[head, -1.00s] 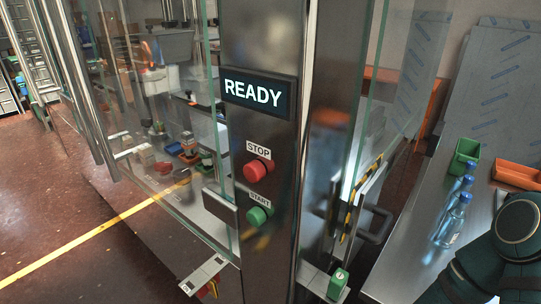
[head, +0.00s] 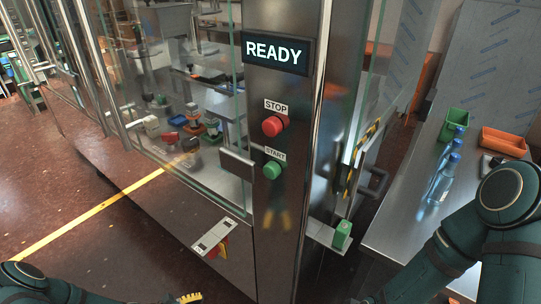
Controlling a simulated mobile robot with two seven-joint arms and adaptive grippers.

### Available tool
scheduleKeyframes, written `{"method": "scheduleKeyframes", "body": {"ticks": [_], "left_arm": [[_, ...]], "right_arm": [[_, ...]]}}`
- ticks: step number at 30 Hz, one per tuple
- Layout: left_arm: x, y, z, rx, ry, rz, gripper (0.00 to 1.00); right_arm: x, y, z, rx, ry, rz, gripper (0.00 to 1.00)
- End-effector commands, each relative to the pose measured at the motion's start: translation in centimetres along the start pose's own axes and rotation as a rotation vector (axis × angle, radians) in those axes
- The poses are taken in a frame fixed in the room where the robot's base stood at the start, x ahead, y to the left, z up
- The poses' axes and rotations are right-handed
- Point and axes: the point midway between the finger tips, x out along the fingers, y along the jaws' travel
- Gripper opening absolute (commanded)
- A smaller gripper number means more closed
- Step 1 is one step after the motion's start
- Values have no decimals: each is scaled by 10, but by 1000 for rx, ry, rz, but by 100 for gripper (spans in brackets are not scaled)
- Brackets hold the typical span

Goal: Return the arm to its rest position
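My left arm (head: 40,285) shows at the bottom left corner. A ridged yellow piece (head: 187,298) at the bottom edge seems to be part of my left gripper; the rest is cut off, so its opening cannot be told. My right arm (head: 455,240) is bent at the right side and runs down out of the picture. My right gripper is not in view. Neither arm visibly touches the machine.
A steel machine column carries a READY display (head: 275,52), a red STOP button (head: 275,125) and a green START button (head: 272,170). Glass panels flank it. A steel table (head: 400,215) at right holds bottles (head: 442,178), a green bin (head: 453,124) and an orange bin (head: 503,141).

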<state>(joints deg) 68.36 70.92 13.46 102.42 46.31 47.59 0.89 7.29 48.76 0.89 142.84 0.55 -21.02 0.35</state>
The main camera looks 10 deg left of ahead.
Motion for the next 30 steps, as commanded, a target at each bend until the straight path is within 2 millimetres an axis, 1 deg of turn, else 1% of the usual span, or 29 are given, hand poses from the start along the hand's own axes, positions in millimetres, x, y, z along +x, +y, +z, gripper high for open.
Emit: {"method": "scheduleKeyframes", "body": {"ticks": [1, 4, 6, 9, 11, 12, 16, 21, 25, 27, 30], "left_arm": [[18, -11, 12, 61, 45, -103, 55], [43, -34, 26, 204, 155, -290, 55], [54, -49, 35, 322, 230, -409, 55], [65, -66, 48, 511, 327, -556, 55], [70, -73, 56, 634, 380, -630, 55], [72, -76, 62, 722, 412, -674, 55], [81, -82, 85, 1022, 494, -781, 55], [94, -85, 122, 1384, 541, -834, 55], [102, -87, 144, 1567, 543, -829, 55], [105, -88, 152, 1623, 540, -824, 55], [107, -88, 156, 1658, 539, -819, 55]], "right_arm": [[0, 0, 0, 0, 0, 0, 0], [0, 0, 0, 0, 0, 0, 0], [0, 0, 0, 0, 0, 0, 0], [0, 0, 0, 0, 0, 0, 0], [0, 0, 0, 0, 0, 0, 0], [0, 0, 0, 0, 0, 0, 0], [0, 0, 0, 0, 0, 0, 0], [0, 0, 0, 0, 0, 0, 0], [0, 0, 0, 0, 0, 0, 0], [0, 0, 0, 0, 0, 0, 0], [0, 0, 0, 0, 0, 0, 0]]}}
